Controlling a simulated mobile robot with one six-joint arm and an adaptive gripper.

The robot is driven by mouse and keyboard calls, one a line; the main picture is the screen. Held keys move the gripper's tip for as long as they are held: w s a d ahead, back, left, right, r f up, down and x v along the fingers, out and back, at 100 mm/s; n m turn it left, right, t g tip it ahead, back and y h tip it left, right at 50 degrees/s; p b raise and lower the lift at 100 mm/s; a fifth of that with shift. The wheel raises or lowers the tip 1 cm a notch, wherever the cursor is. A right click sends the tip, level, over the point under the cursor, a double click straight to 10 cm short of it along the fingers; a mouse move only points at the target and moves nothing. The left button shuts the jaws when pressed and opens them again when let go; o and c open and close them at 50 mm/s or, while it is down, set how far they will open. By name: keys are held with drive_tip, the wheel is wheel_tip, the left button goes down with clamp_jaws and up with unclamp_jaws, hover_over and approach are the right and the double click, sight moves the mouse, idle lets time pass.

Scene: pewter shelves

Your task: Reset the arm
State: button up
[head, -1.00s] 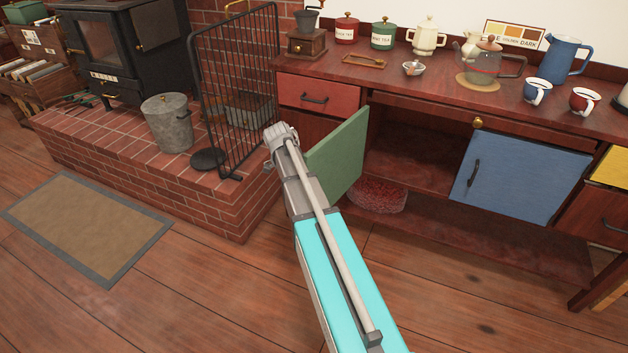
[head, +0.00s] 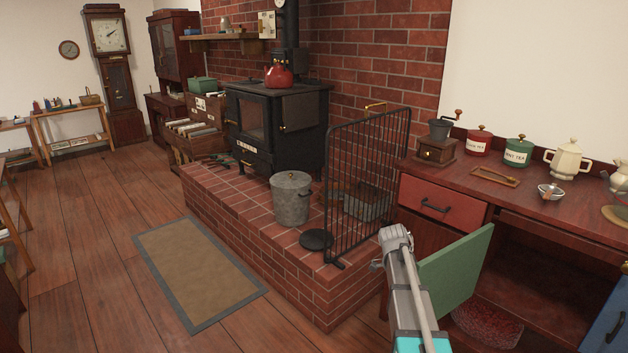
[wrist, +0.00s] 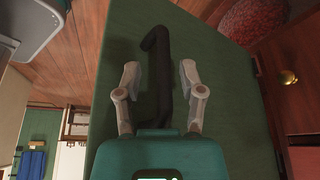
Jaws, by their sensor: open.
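My gripper (wrist: 159,72) is open in the wrist view. Its two fingers stand on either side of the black handle (wrist: 157,75) of the green cabinet door (wrist: 224,100), apart from it as far as I can see. In the head view the green door (head: 456,266) stands swung open from the sideboard, with my grey and turquoise arm just left of it. My fingers and the door's handle are hidden in that view.
The brick hearth (head: 262,250) with a metal bucket (head: 291,199) and black fire screen (head: 365,180) stands close left of my arm. The sideboard (head: 545,205) carries canisters and pots. Open floor and a mat (head: 197,268) lie further left.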

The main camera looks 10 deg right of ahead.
drive_tip(key=s+a+f+n+t+y, duration=0.1)
drive_tip(key=s+a+n+y, duration=0.1)
drive_tip(key=s+a+n, duration=0.7)
drive_tip(key=s+a+n+t+y, duration=0.15)
drive_tip(key=s+a+n, duration=0.45)
drive_tip(key=a+n, duration=0.7)
wheel_tip(320, 180, up, 30)
drive_tip(key=d+n+p, duration=0.2)
drive_tip(key=p, duration=2.8)
drive_tip(key=shift+w, duration=0.25)
drive_tip(key=shift+a, duration=0.25)
